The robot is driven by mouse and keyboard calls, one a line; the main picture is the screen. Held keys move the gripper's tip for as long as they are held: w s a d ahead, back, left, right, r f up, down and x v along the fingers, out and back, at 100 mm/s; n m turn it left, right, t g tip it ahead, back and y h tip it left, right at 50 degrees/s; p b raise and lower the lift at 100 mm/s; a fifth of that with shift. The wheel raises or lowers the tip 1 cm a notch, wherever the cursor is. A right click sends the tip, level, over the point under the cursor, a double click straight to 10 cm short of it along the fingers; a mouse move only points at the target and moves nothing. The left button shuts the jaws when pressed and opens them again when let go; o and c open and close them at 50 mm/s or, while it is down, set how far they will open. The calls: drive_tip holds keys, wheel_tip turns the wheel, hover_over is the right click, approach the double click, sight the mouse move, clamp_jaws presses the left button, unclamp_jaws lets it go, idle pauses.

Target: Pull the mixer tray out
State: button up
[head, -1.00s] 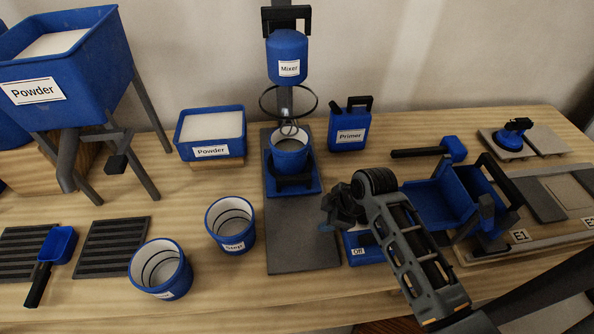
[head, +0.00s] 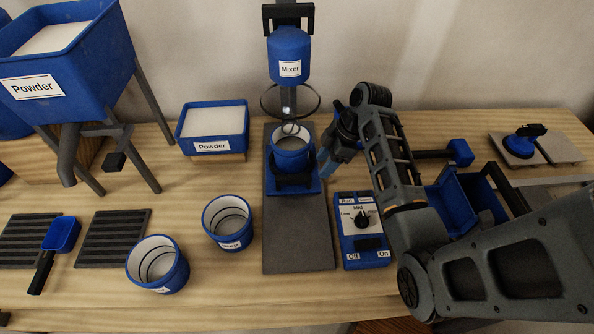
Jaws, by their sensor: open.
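The blue mixer tray (head: 309,187) sits on a long grey base plate (head: 297,235), with a black handle (head: 292,180) at its front. A blue bucket with a pale inside (head: 293,158) stands on the tray, under the blue mixer head (head: 289,50). Whether a finger touches the tray cannot be told.
The mixer control box (head: 361,250) with a dial stands right of the base plate. Two loose buckets (head: 157,264) (head: 229,222) stand to the left. A powder box (head: 212,128) is behind them. The front part of the base plate is clear.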

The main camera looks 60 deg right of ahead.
hover_over(295, 177)
drive_tip(key=s+d, duration=0.2)
drive_tip(key=shift+a+r+p, duration=0.1)
drive_tip(key=shift+a+p, duration=0.05)
drive_tip(key=shift+p, duration=0.25)
drive_tip(key=x, duration=0.4)
drive_tip(key=shift+r, duration=0.1)
drive_tip(key=shift+x, duration=0.8)
clamp_jaws()
